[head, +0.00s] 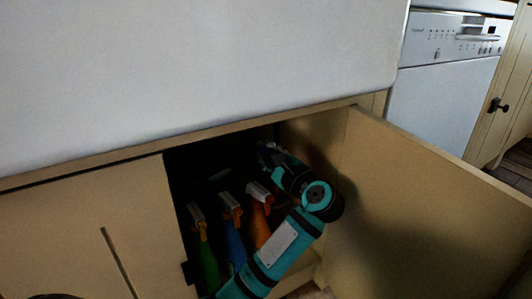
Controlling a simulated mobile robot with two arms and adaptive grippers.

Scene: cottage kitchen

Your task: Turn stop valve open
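My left gripper (267,153) is inside the dark, open sink cabinet (175,185), at the upper right of the opening. My teal and black arm reaches up to it from below. The gripper is small and dim here, and I cannot tell whether its fingers are open or shut. I cannot make out the stop valve; the space around the fingertips is too dark and partly hidden by my wrist. I cannot tell whether the gripper touches anything. My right gripper is not in view.
Spray bottles stand in the cabinet left of my arm: green (207,262), blue (235,245) and orange (259,222). The open cabinet door (430,215) borders the right side. A white sink front (190,70) overhangs the opening. A white dishwasher (440,95) stands at back right.

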